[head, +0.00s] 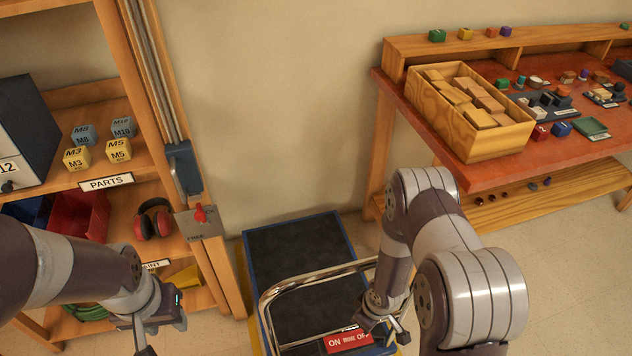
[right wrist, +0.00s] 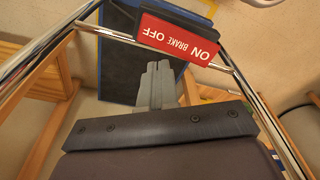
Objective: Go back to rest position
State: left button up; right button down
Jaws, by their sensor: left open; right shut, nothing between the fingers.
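My left gripper (head: 146,338) is at the bottom left of the head view, in front of the wooden shelf unit. It is open, and its fingertips are partly cut off by the frame edge. My right gripper (head: 392,334) is low over the cart's handle end, beside the red ON/BRAKE/OFF plate (head: 348,341). In the right wrist view its fingers (right wrist: 157,85) are together and empty, close to the same plate (right wrist: 178,38). I cannot tell whether they touch the plate.
The cart (head: 300,250) has a dark deck and a chrome handle (head: 310,279). The shelf unit (head: 155,75) stands left, with labelled blocks, a red bin (head: 80,214) and ear muffs (head: 153,219). A red-topped workbench (head: 480,175) with a wooden box (head: 455,125) is right. Floor shows at right.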

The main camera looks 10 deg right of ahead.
jog(key=s+d+r+m+g, duration=0.1)
jog(key=s+r+m+g, duration=0.15)
jog(key=s, duration=0.25)
jog(key=a+r+m+p, duration=0.1)
jog(key=r+p, duration=0.2)
jog(key=r, duration=0.8)
jog(key=a+r+m+t+p, duration=0.1)
jog(key=r+p, duration=0.2)
jog(key=r, duration=0.8)
jog(key=w+a+r+m+t+h+p, duration=0.1)
jog(key=r+m+p, duration=0.1)
jog(key=r, duration=1)
jog(key=shift+a+p, duration=0.3)
jog(key=shift+p, duration=0.55)
jog(key=shift+s+t, duration=0.1)
jog(key=shift+t, duration=0.15)
